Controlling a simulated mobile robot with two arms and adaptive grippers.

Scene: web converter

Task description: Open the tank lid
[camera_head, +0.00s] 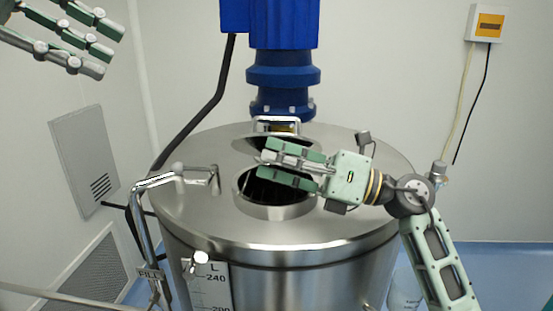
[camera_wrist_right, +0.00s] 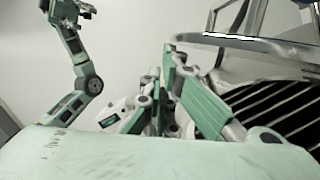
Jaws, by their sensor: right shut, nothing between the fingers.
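The steel tank (camera_head: 340,230) stands in the centre, with a round opening (camera_head: 275,211) in its top. A dark, lid-like surface (camera_head: 262,143) with a chrome handle (camera_head: 277,121) shows behind the opening, apparently raised; my right gripper hides part of it. My right gripper (camera_head: 266,163) is shut and empty, its fingers over the opening and pointing left, just in front of that surface. In the right wrist view, its fingers (camera_wrist_right: 178,90) are beside a dark slotted grate (camera_wrist_right: 285,108) and a steel rim. My left gripper (camera_head: 106,50) is open and empty at the upper left, away from the tank.
A blue motor column (camera_head: 283,70) rises behind the tank top. A bent steel pipe (camera_head: 150,184) reaches over the left rim. A small valve (camera_head: 196,262) sits at the front left. A wall box (camera_head: 487,24) is at the upper right.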

